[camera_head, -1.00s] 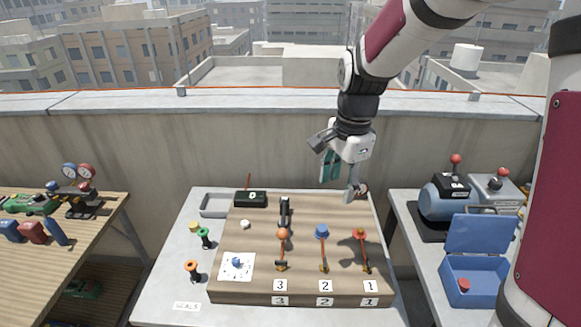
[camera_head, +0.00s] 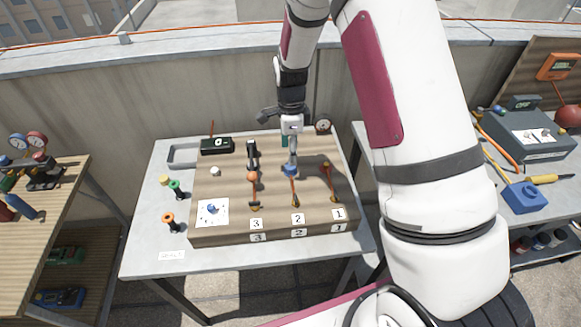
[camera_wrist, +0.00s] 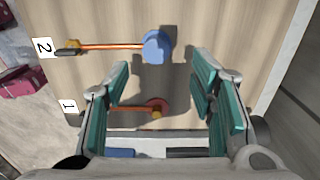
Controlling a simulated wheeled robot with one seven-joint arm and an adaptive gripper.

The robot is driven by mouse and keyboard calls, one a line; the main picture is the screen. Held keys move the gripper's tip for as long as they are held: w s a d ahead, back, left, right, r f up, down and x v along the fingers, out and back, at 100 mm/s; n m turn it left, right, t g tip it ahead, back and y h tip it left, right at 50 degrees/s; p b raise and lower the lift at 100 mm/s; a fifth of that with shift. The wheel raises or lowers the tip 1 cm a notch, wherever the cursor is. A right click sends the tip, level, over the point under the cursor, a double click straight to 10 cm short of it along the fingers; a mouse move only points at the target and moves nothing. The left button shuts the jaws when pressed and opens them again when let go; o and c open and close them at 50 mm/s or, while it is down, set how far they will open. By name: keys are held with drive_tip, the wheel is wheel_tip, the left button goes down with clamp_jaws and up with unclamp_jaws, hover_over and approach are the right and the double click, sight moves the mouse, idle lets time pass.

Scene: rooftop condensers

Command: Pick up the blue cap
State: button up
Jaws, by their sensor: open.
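The blue cap (camera_head: 289,171) stands on the wooden board, in the row marked 2, with an orange strap running from it toward the front. In the wrist view the blue cap (camera_wrist: 156,47) shows beyond my open fingers, above the middle of the picture. My gripper (camera_head: 291,158) is above the board, close to the blue cap and partly overlapping it in the head view. In the wrist view my gripper (camera_wrist: 160,98) has its teal pads wide apart with nothing held between them. Whether a finger touches the cap cannot be told.
An orange cap (camera_head: 252,176) and black upright part (camera_head: 252,152) stand to the left; a red cap (camera_wrist: 157,106) with a strap is in row 1. A white card (camera_head: 212,213) with a blue piece lies front left. Spools (camera_head: 170,219) line the grey table's left side.

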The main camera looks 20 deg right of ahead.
sight(290, 168)
drive_tip(key=f, duration=0.1)
drive_tip(key=f+p, duration=0.1)
drive_tip(key=f, duration=0.2)
drive_tip(key=shift+s+a+f, duration=0.2)
drive_tip(key=shift+s+f, duration=0.1)
drive_tip(key=shift+f, duration=0.1)
drive_tip(key=shift+w+f, duration=0.1)
drive_tip(key=shift+f, duration=0.45)
drive_tip(key=c, duration=0.9)
